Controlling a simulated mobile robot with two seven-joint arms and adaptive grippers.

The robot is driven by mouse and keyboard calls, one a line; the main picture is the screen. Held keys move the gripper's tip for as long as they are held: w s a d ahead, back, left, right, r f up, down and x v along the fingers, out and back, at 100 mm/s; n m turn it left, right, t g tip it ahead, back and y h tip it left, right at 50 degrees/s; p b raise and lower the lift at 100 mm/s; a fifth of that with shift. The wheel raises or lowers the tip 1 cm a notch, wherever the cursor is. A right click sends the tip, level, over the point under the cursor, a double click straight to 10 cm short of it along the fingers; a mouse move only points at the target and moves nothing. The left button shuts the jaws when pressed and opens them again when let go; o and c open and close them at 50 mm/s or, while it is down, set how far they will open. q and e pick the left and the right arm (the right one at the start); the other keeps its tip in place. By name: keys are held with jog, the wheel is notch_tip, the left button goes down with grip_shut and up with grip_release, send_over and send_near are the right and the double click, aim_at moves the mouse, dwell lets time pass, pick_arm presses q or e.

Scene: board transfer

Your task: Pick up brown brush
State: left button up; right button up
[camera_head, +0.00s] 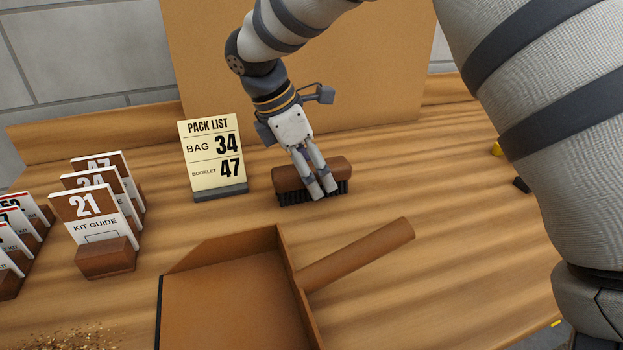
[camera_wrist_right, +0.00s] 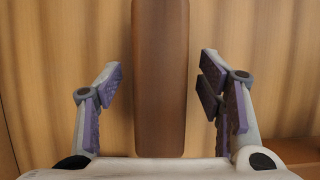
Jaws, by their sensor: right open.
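The brown brush (camera_head: 335,172) has a brown wooden back and dark bristles, and rests bristles down on the wooden table behind the dustpan. My right gripper (camera_head: 323,194) is at the brush in the head view, its fingers over the front of it. In the right wrist view the brush back (camera_wrist_right: 160,75) runs lengthwise between the spread fingers of the right gripper (camera_wrist_right: 163,90), with a gap on each side. The right gripper is open and holds nothing. My left gripper is not in view.
A brown dustpan (camera_head: 235,305) with a handle (camera_head: 357,254) lies in front of the brush. A pack list sign (camera_head: 212,155) stands left of the brush. Several kit guide cards (camera_head: 97,217) stand at the left. Crumbs (camera_head: 65,338) lie at the front left.

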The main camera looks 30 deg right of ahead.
jog(key=shift+f, duration=0.2)
dwell(0.5)
jog(key=c, duration=1.4)
jog(key=shift+o, duration=0.2)
jog(key=shift+r, duration=0.1)
